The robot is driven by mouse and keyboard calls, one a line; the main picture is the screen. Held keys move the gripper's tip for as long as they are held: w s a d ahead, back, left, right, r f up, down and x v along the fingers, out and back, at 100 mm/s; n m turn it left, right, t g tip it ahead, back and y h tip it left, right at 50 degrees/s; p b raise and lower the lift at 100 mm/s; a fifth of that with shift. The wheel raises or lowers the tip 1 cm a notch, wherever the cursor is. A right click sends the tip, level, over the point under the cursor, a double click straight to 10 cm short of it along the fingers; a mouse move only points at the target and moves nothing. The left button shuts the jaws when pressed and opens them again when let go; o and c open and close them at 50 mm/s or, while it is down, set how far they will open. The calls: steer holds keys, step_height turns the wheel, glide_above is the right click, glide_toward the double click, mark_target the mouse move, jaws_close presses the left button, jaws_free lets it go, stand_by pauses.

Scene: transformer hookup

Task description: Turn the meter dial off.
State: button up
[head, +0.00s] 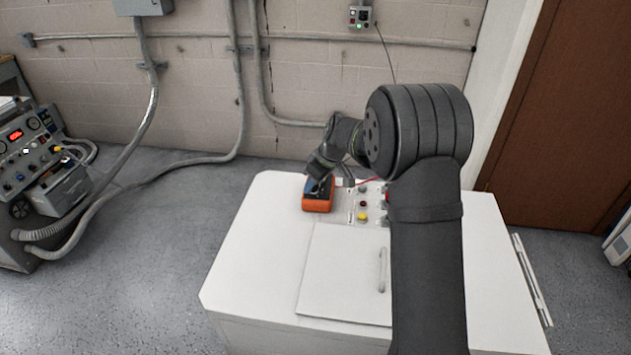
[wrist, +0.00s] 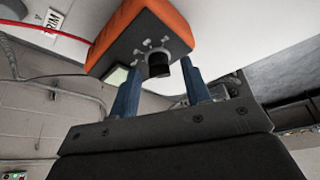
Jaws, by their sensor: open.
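The meter (head: 317,207) is an orange box with a dark face on the white cabinet top. In the wrist view the orange meter (wrist: 176,20) is close up, with its dark face toward my gripper. Its black round dial (wrist: 158,64) stands out from that face, with small white marks around it. My gripper (wrist: 160,72) is open, with one blue finger on each side of the dial. I cannot tell whether either finger touches it. In the head view my gripper (head: 318,184) is over the meter, and the arm partly hides the meter's face and the dial.
A red wire (head: 369,181) runs right of the meter. A panel with a yellow button (head: 362,216) is beside it, partly behind my arm. A hatch with a handle (head: 382,270) lies in front. The cabinet's left top (head: 250,260) is bare. A control console (head: 35,160) stands far left.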

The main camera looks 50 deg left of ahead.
steer(key=v, duration=1.7)
steer(key=shift+r, duration=0.25)
steer(key=x, duration=1.7)
steer(key=shift+f, duration=0.25)
steer(key=shift+r, duration=0.1)
steer(key=shift+f, duration=0.2)
steer(key=shift+s+r+m+t, duration=0.15)
steer(key=shift+m+t, duration=0.15)
steer(key=shift+m, duration=0.3)
steer(key=shift+s+m+t, duration=0.1)
steer(key=shift+m+t, duration=0.55)
steer(key=shift+m, duration=1.05)
steer(key=shift+s+m+t, duration=0.1)
steer(key=shift+m+t, duration=0.55)
steer(key=shift+m, duration=1.05)
steer(key=shift+a+m+t+h, duration=0.1)
steer(key=shift+m+t+h, duration=0.5)
steer(key=shift+m, duration=1.3)
steer(key=shift+s+a+m+t+h, duration=0.1)
steer(key=shift+m+t+h, duration=0.4)
steer(key=shift+m, duration=1.5)
